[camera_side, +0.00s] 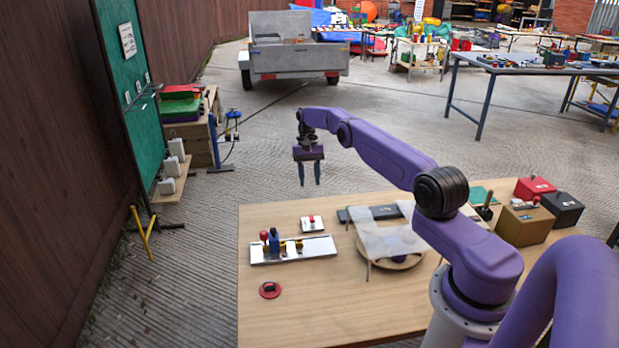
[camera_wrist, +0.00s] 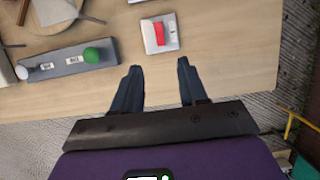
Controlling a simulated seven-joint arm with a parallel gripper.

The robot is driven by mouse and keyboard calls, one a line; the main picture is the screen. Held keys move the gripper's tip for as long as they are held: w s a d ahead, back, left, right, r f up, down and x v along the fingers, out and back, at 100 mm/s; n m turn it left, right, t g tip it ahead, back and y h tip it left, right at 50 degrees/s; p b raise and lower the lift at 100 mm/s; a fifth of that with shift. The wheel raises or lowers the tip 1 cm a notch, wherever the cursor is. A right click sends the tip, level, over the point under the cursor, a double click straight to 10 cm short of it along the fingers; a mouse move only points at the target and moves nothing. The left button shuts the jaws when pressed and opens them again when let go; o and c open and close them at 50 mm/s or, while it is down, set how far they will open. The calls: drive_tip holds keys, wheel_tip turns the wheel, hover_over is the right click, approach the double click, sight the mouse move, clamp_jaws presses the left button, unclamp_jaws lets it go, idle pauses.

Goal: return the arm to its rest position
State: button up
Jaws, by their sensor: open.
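My gripper (camera_side: 309,174) hangs at the end of my purple arm, above the far left part of the wooden table (camera_side: 330,305), with its fingers pointing down. In the wrist view my gripper (camera_wrist: 157,85) has its two dark fingers spread well apart, with only bare table and floor showing between them. It is open and empty, and it touches nothing on the table.
On the table are a white tray (camera_side: 320,253) with small coloured items, a white switch box (camera_side: 311,224), a red disc (camera_side: 270,290), and a round board (camera_side: 400,262) under translucent sheeting. Coloured boxes (camera_side: 525,225) stand at the right.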

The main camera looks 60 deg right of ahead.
idle(0.3)
drive_tip(key=a+r+n+h, duration=0.1)
drive_tip(key=a+r+n, duration=0.1)
drive_tip(key=a+r, duration=0.45)
drive_tip(key=a+r+n, duration=0.3)
drive_tip(key=a, duration=0.6)
drive_tip(key=a+r+n+h, duration=0.15)
drive_tip(key=a+r, duration=0.25)
drive_tip(key=a, duration=0.4)
drive_tip(key=s+a+r+n+t, duration=0.1)
drive_tip(key=s+a+r+n, duration=0.3)
drive_tip(key=s+a, duration=0.4)
drive_tip(key=s+a+r+n+t, duration=0.1)
drive_tip(key=s+a+r+n, duration=0.15)
drive_tip(key=s, duration=0.65)
drive_tip(key=s+a+r+n, duration=0.1)
drive_tip(key=s+a+n, duration=0.25)
drive_tip(key=s, duration=0.45)
drive_tip(key=s+d+f+n, duration=0.1)
drive_tip(key=s+d+n, duration=0.1)
drive_tip(key=s, duration=0.5)
drive_tip(key=s+d+f+n+t, duration=0.1)
drive_tip(key=s+d+n, duration=0.1)
drive_tip(key=s, duration=0.5)
drive_tip(key=shift+s+n, duration=0.4)
drive_tip(key=shift+n, duration=0.15)
drive_tip(key=shift+d, duration=0.1)
